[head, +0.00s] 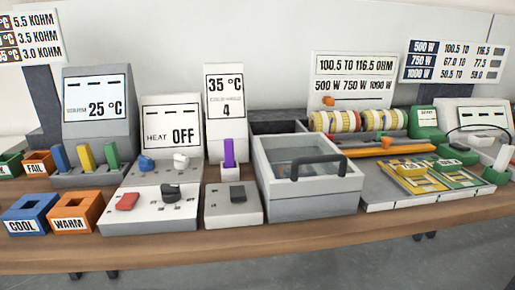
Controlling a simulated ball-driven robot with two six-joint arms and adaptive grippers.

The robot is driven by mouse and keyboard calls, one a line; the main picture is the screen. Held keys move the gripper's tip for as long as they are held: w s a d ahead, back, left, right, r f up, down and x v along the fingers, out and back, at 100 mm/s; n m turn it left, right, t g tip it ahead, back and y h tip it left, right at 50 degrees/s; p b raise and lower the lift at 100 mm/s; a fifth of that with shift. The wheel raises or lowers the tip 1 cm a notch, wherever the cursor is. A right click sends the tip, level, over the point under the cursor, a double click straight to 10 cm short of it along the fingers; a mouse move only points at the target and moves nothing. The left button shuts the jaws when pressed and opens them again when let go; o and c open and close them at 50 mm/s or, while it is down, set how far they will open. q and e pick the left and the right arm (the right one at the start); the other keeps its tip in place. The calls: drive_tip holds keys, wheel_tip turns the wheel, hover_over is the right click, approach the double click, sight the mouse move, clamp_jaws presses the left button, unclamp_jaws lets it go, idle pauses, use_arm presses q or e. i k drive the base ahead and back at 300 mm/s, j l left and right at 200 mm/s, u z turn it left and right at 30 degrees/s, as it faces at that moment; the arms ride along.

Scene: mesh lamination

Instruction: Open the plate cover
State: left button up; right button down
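The plate cover (283,152) is a see-through lid in a pale grey frame. It lies over a grey box (315,205) at the middle of the bench in the head view. A black bar handle (316,161) runs across the front part of the cover. The cover looks shut. What lies under it is hard to make out. Neither of my grippers is in view.
A grey unit with a purple lever (229,153) stands left of the box. A panel with yellow and green pieces (412,178) lies close on its right, below an orange bar (396,150). A narrow strip of bare wooden bench (300,233) runs along the front.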

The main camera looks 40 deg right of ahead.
sight(349, 178)
drive_tip(key=z, duration=1.3)
